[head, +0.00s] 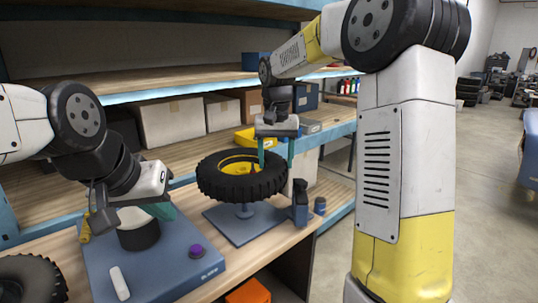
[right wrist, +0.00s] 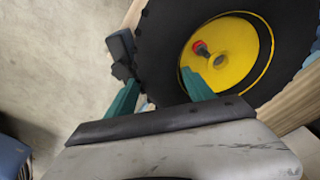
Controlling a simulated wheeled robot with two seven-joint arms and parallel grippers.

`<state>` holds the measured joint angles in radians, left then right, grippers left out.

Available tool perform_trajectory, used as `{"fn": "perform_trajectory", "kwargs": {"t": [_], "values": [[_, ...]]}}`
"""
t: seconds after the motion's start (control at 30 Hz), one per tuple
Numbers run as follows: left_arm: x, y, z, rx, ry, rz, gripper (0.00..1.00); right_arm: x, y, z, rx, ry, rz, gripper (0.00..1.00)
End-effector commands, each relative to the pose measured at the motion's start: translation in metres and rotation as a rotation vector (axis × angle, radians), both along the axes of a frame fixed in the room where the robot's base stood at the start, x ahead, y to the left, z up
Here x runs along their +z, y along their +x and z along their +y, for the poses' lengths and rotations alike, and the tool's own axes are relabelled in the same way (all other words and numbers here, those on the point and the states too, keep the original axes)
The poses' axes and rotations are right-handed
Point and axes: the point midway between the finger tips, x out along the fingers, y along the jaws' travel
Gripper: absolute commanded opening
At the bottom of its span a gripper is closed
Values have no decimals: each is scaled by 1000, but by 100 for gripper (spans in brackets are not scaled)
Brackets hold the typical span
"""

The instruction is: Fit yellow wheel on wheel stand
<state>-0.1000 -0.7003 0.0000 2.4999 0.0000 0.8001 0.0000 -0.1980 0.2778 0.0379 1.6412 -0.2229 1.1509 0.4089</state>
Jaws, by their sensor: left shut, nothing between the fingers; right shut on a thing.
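The yellow wheel (head: 240,182), a yellow hub in a thick black tyre, lies nearly level over the wheel stand (head: 238,226). The stand has a blue-grey base plate and a short post under the wheel. A red tip shows at the hub's middle; it also shows in the right wrist view (right wrist: 198,47). I cannot tell whether the wheel is fully seated. My right gripper (head: 276,160) is shut on the wheel's tyre, one finger outside it and one inside. My left gripper (head: 162,211) is shut and empty, beside a white cylinder with a dark base.
A blue board (head: 205,262) carries the white cylinder (head: 136,221), a purple knob (head: 197,251) and a white bar (head: 120,283). Another tyre (head: 30,280) lies front left. A dark upright device (head: 300,203) stands close right of the stand. Boxes (head: 170,121) fill the shelf behind.

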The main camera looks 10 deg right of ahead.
Motion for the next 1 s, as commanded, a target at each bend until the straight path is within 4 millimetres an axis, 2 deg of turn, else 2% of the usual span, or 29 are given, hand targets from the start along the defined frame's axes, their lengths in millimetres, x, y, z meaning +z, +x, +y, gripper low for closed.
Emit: {"fn": "perform_trajectory", "kwargs": {"t": [0.53, 1.0], "values": [[0, 0, 0, 0, 0, 0, 0, -44, 0, 0, -1, 1, -1, 0], [0, 0, 0, 0, 0, 0, 0, -53, 0, 0, -1, 1, -2, 0]]}}
